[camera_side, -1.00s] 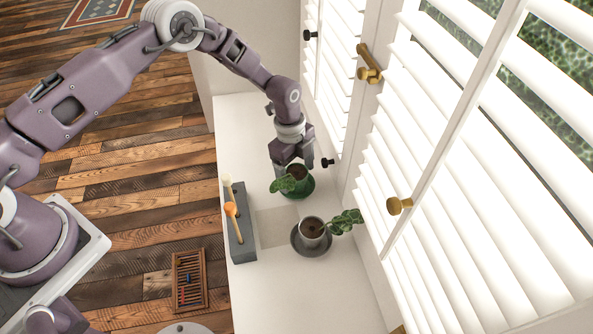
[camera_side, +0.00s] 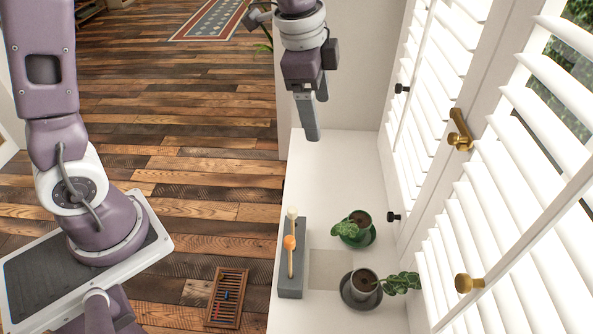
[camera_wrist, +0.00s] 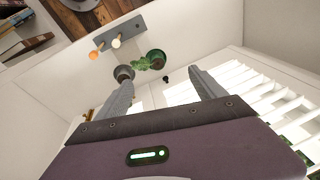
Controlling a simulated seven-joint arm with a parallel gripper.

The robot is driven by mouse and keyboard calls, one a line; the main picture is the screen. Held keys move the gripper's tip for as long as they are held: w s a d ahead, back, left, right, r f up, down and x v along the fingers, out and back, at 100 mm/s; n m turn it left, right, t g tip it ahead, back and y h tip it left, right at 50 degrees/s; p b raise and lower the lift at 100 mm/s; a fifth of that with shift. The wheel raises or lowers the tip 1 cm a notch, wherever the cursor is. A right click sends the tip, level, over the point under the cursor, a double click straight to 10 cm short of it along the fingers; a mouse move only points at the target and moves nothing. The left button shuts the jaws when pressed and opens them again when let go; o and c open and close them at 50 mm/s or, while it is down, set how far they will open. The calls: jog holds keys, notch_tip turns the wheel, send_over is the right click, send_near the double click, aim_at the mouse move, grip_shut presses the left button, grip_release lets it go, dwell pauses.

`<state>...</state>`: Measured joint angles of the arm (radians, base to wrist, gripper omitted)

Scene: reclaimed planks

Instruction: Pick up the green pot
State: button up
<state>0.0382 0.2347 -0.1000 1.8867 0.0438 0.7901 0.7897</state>
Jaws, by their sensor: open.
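The green pot (camera_side: 353,239) stands upright on a green saucer on the white sill, with dark soil and a leafy plant leaning left. In the wrist view the green pot (camera_wrist: 157,56) is beyond the fingertips, its plant on the left. My gripper (camera_side: 313,120) is high above the far end of the sill, well apart from the pot. In the wrist view my gripper (camera_wrist: 160,85) has its two fingers spread with nothing between them.
A grey pot (camera_side: 363,285) with a plant stands on a dark saucer nearer the camera. A grey block (camera_side: 291,283) with an orange-tipped and a cream-tipped stick is at the sill's left edge. White shutters (camera_side: 500,200) with knobs line the right.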

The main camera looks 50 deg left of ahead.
jog(key=s+a+r+n+t, duration=0.1)
jog(key=s+n, duration=0.4)
jog(key=s, duration=0.6)
jog(key=s+a+r+n+t, duration=0.2)
jog(key=s+a+r+n, duration=0.1)
jog(key=s, duration=0.8)
jog(key=r+n, duration=0.1)
jog(key=n, duration=0.1)
jog(key=shift+s+a+r+n, duration=0.15)
jog(key=shift+s+a+n, duration=0.05)
jog(key=shift+n, duration=0.2)
jog(key=shift+w, duration=0.1)
